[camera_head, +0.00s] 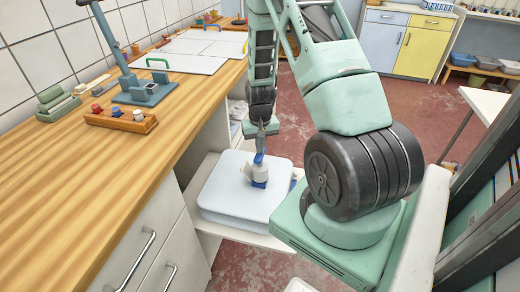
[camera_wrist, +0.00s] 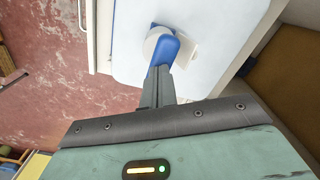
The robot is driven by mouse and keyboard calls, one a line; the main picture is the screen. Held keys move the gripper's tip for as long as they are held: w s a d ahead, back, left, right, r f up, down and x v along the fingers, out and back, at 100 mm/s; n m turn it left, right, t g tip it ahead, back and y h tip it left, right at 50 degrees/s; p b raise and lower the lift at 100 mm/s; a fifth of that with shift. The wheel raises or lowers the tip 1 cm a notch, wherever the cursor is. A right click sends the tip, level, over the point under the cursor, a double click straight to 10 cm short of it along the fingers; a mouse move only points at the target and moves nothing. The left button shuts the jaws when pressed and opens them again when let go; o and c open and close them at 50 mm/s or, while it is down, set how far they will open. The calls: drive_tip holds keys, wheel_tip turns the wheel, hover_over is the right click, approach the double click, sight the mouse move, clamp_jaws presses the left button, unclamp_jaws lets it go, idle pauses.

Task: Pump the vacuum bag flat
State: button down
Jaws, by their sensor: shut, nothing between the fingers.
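The vacuum bag (camera_head: 222,190) is a pale, thick, rounded slab lying on a low white shelf beside the counter; it also shows in the wrist view (camera_wrist: 210,90). A small white pump (camera_head: 259,172) with a blue base and a blue top lever (camera_wrist: 168,48) stands upright on the bag. My gripper (camera_head: 261,150) points down right above the pump. In the wrist view its closed fingertips (camera_wrist: 160,74) meet or overlap the near end of the blue lever; I cannot tell whether they touch it. Nothing is between the fingers.
The low shelf (camera_head: 240,236) sticks out from the wooden counter (camera_head: 110,180). On the counter are a blue-grey press stand (camera_head: 146,92), a wooden block with coloured knobs (camera_head: 121,120) and white panels (camera_head: 185,63). Red floor (camera_head: 420,115) lies open beyond.

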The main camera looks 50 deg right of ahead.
sight(260, 157)
drive_tip(key=shift+f+b, duration=1.6)
drive_tip(key=shift+f, duration=0.85)
drive_tip(key=shift+r, duration=0.1)
drive_tip(key=shift+r+p, duration=1.85)
drive_tip(key=shift+r, duration=0.35)
drive_tip(key=shift+f, duration=0.2)
drive_tip(key=shift+f+b, duration=2.15)
drive_tip(key=shift+f, duration=0.75)
drive_tip(key=shift+r, duration=0.25)
drive_tip(key=shift+r+p, duration=1.95)
drive_tip(key=shift+r, duration=0.25)
